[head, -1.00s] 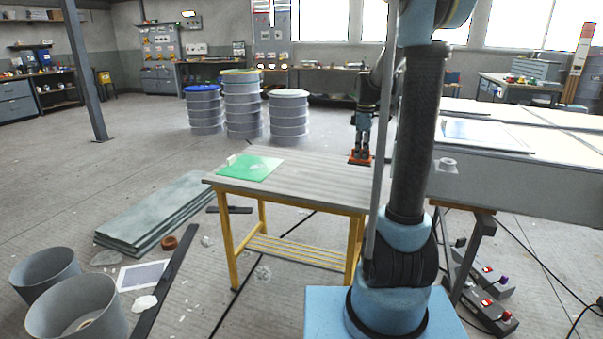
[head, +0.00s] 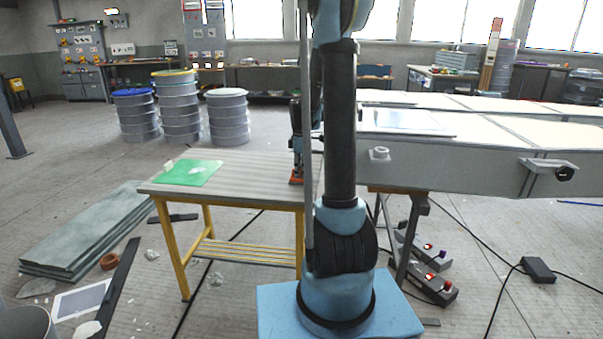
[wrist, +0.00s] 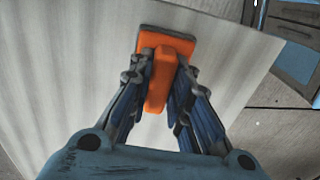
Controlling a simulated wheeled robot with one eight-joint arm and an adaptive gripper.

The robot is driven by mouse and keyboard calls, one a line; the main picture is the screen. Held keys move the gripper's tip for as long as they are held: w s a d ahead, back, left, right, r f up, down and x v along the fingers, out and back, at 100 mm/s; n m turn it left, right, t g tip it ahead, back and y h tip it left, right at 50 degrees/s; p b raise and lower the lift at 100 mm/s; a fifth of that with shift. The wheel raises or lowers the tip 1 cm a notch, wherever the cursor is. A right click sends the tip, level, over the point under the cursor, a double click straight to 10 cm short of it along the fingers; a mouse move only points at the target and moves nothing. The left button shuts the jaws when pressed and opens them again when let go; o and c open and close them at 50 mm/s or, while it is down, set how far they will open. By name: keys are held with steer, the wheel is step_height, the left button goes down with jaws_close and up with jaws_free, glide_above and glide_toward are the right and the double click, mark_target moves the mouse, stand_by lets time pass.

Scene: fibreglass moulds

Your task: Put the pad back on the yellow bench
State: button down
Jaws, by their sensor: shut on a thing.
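The pad is an orange block with an orange grip and a dark underside; it shows large in the wrist view (wrist: 180,43) and small in the head view (head: 296,181). My gripper (wrist: 162,80) is shut on the pad's grip, with a finger on each side. The yellow bench (head: 245,172) has a grey slatted top and yellow legs. The pad is at the right part of its top; I cannot tell whether it touches the top or hangs just above. My arm hides the bench's right end in the head view.
A green sheet (head: 192,173) with a small pale block lies on the bench's left part. The middle of the top is clear. A long white mould (head: 450,150) stands to the right on trestles. Drums (head: 178,108) stand behind; grey boards (head: 85,230) lie at left.

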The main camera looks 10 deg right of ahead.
steer(key=c, duration=1.5)
jaws_free()
step_height(320, 180, up, 11)
steer(key=s+r+m, duration=0.2)
steer(key=s+m, duration=0.2)
steer(key=s, duration=0.7)
steer(key=s+f+m, duration=0.3)
steer(key=s+f, duration=0.1)
steer(key=s, duration=0.3)
steer(key=s+f+m+t, duration=0.1)
steer(key=s+f+m, duration=0.2)
steer(key=s, duration=0.5)
steer(key=s+a+f+m+t, duration=0.1)
steer(key=s+f+m, duration=0.3)
steer(key=s, duration=0.4)
steer(key=shift+s+f, duration=0.25)
steer(key=shift+f, duration=0.25)
